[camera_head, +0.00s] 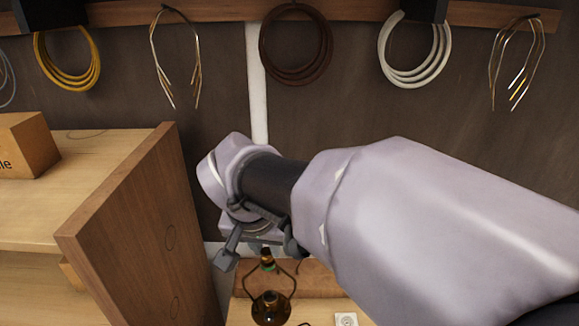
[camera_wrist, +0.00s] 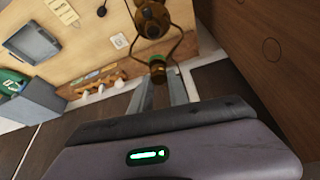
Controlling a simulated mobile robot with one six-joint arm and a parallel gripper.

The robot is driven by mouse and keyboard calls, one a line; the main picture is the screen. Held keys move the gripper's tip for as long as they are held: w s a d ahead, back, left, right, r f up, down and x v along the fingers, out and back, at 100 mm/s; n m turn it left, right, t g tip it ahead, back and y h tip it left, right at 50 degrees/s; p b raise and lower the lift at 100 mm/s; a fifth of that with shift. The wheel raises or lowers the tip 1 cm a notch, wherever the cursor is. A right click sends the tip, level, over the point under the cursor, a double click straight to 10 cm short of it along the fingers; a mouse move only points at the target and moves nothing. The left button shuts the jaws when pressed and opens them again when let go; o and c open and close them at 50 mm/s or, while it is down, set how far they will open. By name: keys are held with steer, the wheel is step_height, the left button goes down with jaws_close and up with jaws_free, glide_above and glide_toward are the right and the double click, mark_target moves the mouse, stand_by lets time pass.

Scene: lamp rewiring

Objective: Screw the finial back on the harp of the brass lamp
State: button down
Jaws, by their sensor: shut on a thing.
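The brass lamp (camera_head: 270,309) stands upright on the bench below my arm, and it shows at the top of the wrist view (camera_wrist: 152,20). Its dark wire harp (camera_head: 291,281) bows out around the lamp's upper part; in the wrist view the harp (camera_wrist: 177,45) narrows toward my fingertips. The small brass finial (camera_head: 267,261) is at the harp's top, and it shows in the wrist view (camera_wrist: 158,69). My gripper (camera_wrist: 160,79) is shut on the finial. I cannot tell whether the finial's thread is engaged.
A wooden cabinet panel (camera_head: 135,235) stands close on the left. Cord coils (camera_head: 297,47) hang from the wall rail. A white wall-plate-like piece (camera_head: 346,319) lies right of the lamp. The wrist view shows a grey tray (camera_wrist: 33,41) and a blue-grey bin (camera_wrist: 30,108).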

steer(key=shift+a+f+m+b, duration=0.15)
steer(key=shift+m+b, duration=0.15)
steer(key=shift+m, duration=0.2)
steer(key=m+h, duration=0.1)
steer(key=m, duration=0.1)
steer(key=shift+m+h, duration=0.3)
steer(key=shift+m, duration=0.1)
steer(key=m+g, duration=0.1)
steer(key=m, duration=0.1)
steer(key=shift+m+h, duration=0.3)
steer(key=shift+h, duration=0.1)
steer(key=shift+w+m+h, duration=0.1)
steer(key=shift+m+h, duration=0.2)
steer(key=shift+m, duration=0.5)
